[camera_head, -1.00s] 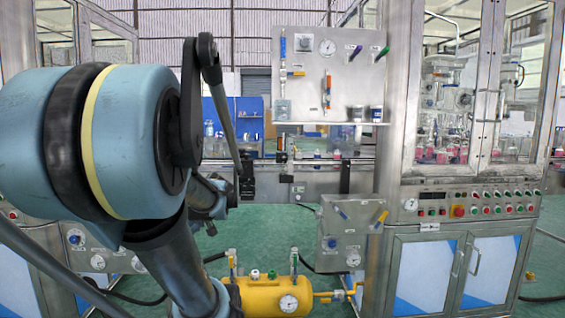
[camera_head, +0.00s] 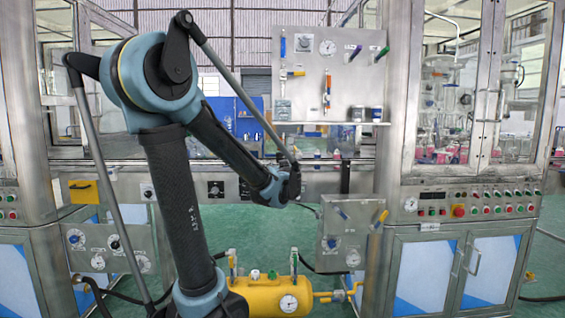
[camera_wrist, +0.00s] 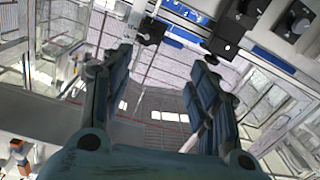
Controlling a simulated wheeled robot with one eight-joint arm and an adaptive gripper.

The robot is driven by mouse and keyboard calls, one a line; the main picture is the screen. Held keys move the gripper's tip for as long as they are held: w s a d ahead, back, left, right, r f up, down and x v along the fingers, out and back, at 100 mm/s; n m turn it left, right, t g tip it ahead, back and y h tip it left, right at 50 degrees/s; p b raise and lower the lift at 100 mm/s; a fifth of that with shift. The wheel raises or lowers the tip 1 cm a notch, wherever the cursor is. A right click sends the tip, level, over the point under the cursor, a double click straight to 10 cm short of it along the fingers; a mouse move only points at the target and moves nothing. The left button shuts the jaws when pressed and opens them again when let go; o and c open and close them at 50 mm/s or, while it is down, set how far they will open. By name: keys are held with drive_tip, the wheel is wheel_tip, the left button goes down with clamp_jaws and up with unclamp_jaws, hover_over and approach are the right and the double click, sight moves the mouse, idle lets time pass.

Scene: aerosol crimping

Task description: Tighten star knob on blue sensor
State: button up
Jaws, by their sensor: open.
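My gripper (camera_wrist: 160,62) is open in the wrist view, its two fingers spread with nothing between the tips. A dark block-like part (camera_wrist: 150,31) on a metal rail lies just beyond the fingertips, apart from them as far as I can tell. Dark rounded parts (camera_wrist: 295,20) show at the top right, near a blue strip (camera_wrist: 275,60). I cannot tell which, if any, is the star knob or the blue sensor. In the head view my arm reaches towards the conveyor rail (camera_head: 325,182); its end hides the gripper. Dark round parts (camera_head: 215,189) sit on the rail front.
An upright panel (camera_head: 305,100) with gauges and valves stands behind the rail. A yellow tank (camera_head: 262,296) and a grey valve box (camera_head: 340,215) stand low in front. Glazed machine cabinets flank both sides, the right one with a button row (camera_head: 490,209).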

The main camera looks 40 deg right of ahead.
sight(284, 158)
drive_tip(key=shift+h, duration=0.3)
drive_tip(key=x, duration=0.5)
drive_tip(key=d+x, duration=0.1)
drive_tip(key=x, duration=0.5)
drive_tip(key=s+x, duration=0.1)
drive_tip(key=x, duration=0.5)
drive_tip(key=shift+w+d, duration=0.2)
drive_tip(key=shift+d, duration=0.3)
drive_tip(key=c, duration=1.1)
